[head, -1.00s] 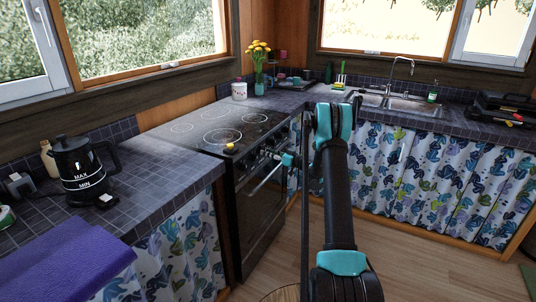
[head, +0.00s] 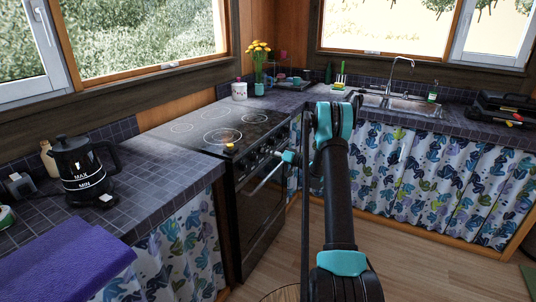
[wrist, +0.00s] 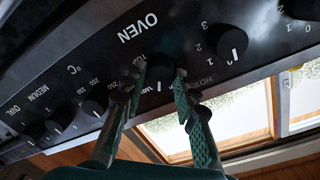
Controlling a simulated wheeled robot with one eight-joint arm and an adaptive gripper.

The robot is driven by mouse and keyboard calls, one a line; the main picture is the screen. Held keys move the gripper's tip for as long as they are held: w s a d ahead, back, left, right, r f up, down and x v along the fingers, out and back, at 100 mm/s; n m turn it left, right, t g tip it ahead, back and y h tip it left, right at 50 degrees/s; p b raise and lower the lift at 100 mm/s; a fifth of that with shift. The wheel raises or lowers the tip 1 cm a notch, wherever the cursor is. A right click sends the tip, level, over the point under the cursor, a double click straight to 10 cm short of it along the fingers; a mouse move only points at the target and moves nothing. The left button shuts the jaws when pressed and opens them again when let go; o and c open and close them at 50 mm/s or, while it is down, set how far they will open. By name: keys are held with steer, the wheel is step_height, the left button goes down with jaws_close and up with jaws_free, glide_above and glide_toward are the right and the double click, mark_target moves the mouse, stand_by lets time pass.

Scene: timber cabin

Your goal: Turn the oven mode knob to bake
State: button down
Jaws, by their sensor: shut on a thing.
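The black oven (head: 262,215) stands between the counters, with its knob panel along the top front. In the wrist view the panel (wrist: 75,60) is tilted and carries the word OVEN above a dark knob (wrist: 160,76). My gripper (wrist: 158,82) has one finger on each side of that knob and is shut on it. A white mark shows on the knob; the mode labels around it are partly covered by the fingers, so its setting cannot be read. In the head view my gripper (head: 289,157) is at the oven front, and the knob itself is hidden.
Other knobs sit close on both sides, one (wrist: 231,43) with numbers to the right and one (wrist: 95,105) with temperatures to the left. The oven door handle (head: 258,182) runs below the panel. A yellow object (head: 230,146) lies on the cooktop (head: 190,140). A kettle (head: 85,170) stands on the left counter.

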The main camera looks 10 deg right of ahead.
steer(key=m, duration=1.3)
steer(key=shift+d+g, duration=0.1)
steer(key=shift+g, duration=0.3)
steer(key=shift+m, duration=0.3)
steer(key=c, duration=1.2)
jaws_free()
steer(key=shift+o, duration=0.2)
steer(key=shift+d, duration=0.1)
steer(key=v, duration=1.1)
steer(key=shift+s+d, duration=0.2)
steer(key=shift+d, duration=0.1)
